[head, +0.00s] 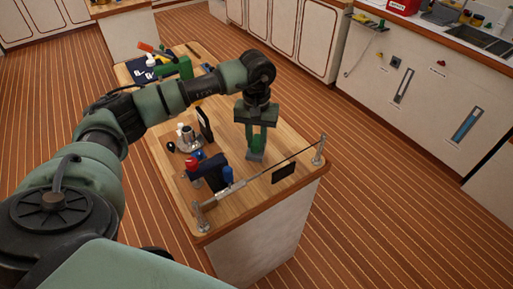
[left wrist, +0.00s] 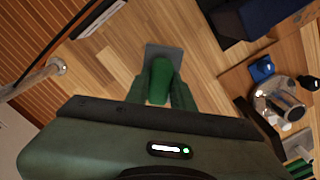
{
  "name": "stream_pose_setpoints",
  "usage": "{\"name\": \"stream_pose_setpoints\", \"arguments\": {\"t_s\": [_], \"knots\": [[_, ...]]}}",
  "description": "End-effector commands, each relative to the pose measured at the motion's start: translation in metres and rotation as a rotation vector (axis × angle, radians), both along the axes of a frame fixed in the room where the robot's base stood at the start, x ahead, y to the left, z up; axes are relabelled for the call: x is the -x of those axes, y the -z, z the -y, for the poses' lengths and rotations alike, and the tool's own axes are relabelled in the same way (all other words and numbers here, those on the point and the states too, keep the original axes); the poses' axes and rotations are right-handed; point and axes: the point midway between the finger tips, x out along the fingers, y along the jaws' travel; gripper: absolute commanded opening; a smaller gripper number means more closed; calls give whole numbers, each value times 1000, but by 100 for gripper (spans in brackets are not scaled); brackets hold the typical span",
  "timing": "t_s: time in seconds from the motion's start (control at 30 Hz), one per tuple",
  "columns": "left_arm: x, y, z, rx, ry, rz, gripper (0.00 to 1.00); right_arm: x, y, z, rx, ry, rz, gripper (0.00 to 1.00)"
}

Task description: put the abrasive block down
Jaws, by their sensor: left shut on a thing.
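My left gripper (head: 257,137) is over the right part of the wooden island top (head: 241,192), pointing down. It is shut on the abrasive block (head: 256,156), which shows as a grey-green piece below the fingers. In the left wrist view the block (left wrist: 165,51) has a flat grey base and a green upper part between the fingers of the left gripper (left wrist: 161,90). The block is at or just above the wood; I cannot tell whether it touches. My right gripper is not in view.
A rail on metal posts (head: 318,151) runs along the near edge, with a black rectangle (head: 284,173) beside it. A dark blue holder (head: 213,174) with red and blue items and a metal pot (head: 187,139) stand left of the gripper. Bare wood surrounds the block.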

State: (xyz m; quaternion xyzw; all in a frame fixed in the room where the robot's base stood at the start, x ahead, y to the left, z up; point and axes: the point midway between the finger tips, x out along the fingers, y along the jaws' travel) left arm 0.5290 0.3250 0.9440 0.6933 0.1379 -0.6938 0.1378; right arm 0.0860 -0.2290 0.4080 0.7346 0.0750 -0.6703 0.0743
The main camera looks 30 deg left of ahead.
Motion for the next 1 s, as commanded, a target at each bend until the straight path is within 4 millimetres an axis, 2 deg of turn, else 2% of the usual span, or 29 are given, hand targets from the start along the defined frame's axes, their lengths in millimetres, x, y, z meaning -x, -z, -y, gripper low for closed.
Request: {"name": "stream_pose_setpoints", "arguments": {"t_s": [0.13,0.33,0.73,0.77,0.8,1.0], "knots": [[1,12,0,1,0,-3,0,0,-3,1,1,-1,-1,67],[1,40,0,1,0,-2,0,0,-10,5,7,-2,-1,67],[0,48,0,1,1,1,0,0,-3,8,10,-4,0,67],[0,46,0,0,1,1,32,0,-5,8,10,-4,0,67],[0,46,0,0,0,1,43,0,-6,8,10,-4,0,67],[0,46,0,0,0,0,45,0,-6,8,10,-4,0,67]]}}
